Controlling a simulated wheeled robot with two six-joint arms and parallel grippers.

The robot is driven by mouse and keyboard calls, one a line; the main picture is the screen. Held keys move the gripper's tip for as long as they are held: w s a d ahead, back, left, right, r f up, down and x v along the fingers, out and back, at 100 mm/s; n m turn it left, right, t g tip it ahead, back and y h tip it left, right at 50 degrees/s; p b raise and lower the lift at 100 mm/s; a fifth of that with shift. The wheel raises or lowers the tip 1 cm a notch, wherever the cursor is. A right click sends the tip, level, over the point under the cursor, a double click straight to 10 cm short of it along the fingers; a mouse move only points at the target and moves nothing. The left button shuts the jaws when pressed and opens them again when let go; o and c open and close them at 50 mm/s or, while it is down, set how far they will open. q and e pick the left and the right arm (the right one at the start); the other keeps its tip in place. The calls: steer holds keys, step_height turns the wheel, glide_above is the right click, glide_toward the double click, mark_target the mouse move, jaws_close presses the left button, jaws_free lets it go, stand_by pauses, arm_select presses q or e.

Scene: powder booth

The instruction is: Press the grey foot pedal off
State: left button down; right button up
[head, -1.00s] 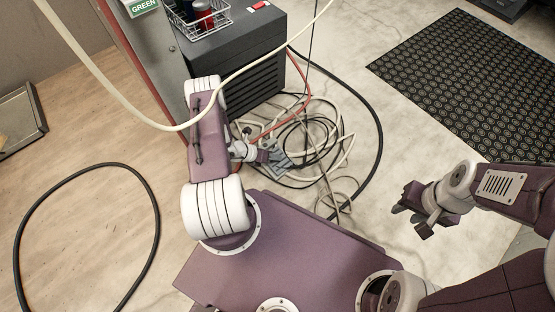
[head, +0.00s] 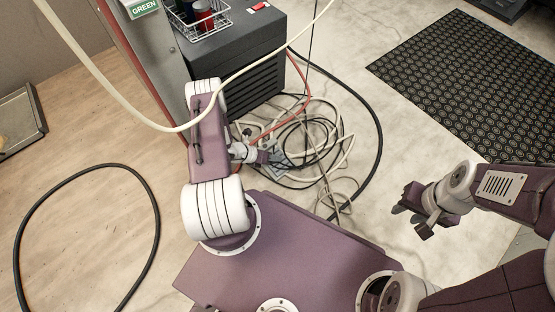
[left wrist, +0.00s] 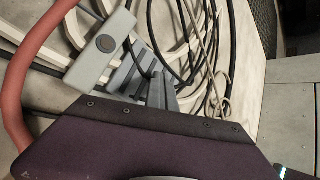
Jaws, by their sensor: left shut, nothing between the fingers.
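The grey foot pedal (head: 281,163) lies on the floor among tangled cables, just right of my left gripper (head: 265,157). In the left wrist view, the pedal (left wrist: 98,56) shows as a light grey body with a dark round button and darker ribbed strips beside it. My left gripper (left wrist: 161,92) is shut and empty, its fingertips over or beside the ribbed part. I cannot tell whether they touch it. Part of the pedal is hidden behind the fingers and the gripper body. My right gripper (head: 415,215) is open and empty, well to the right above the floor.
Tangled black and pale cables (head: 320,145) surround the pedal, and a red hose (head: 304,85) runs close by. A dark grey cabinet (head: 235,60) with a wire basket (head: 197,16) stands behind. A pale hose crosses in front. Floor is clear towards the black mat (head: 465,75).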

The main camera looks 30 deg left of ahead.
arm_select(q)
steer(key=shift+s+f, duration=0.1)
step_height(320, 180, up, 6)
steer(key=p, duration=0.6)
steer(key=shift+r, duration=0.25)
steer(key=shift+f, duration=0.15)
